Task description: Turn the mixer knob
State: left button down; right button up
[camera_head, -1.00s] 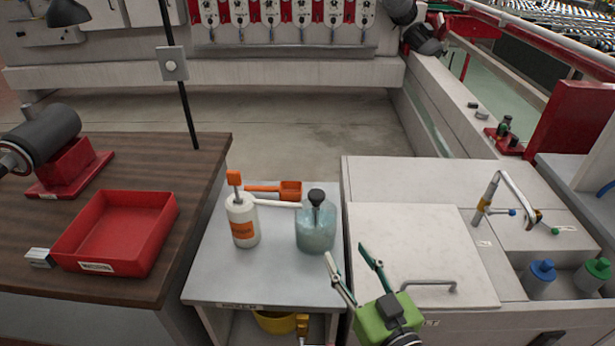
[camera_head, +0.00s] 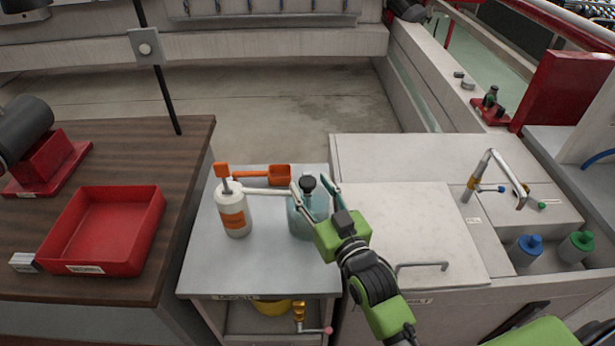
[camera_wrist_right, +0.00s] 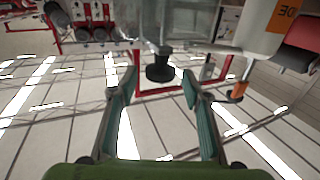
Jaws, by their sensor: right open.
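The mixer is a clear jar (camera_head: 300,222) with bluish contents and a black knob (camera_head: 308,183) on top. It stands on a small grey table (camera_head: 255,268). My right gripper (camera_head: 312,191) is open, with its fingertips apart to either side of the knob in the head view. In the right wrist view, which looks upside down, the black knob (camera_wrist_right: 160,68) lies between the two teal-padded fingertips, with a gap on each side. I cannot tell whether the fingers are level with it. The gripper partly hides the jar. My left gripper is not in view.
A white pump bottle (camera_head: 233,212) with an orange label stands left of the jar, its spout pointing towards it. An orange scoop (camera_head: 272,175) lies behind. A red tray (camera_head: 103,232) sits on the left bench. A white cabinet with a tap (camera_head: 490,170) is at right.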

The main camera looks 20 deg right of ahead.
jog(key=shift+w+a+r, duration=0.1)
jog(key=shift+w, duration=1.2)
jog(key=shift+a, duration=0.1)
jog(key=c, duration=1.1)
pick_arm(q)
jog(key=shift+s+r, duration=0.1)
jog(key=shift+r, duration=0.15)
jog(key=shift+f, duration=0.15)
pick_arm(e)
jog(key=shift+n+y, duration=0.4)
jog(key=shift+y, duration=0.1)
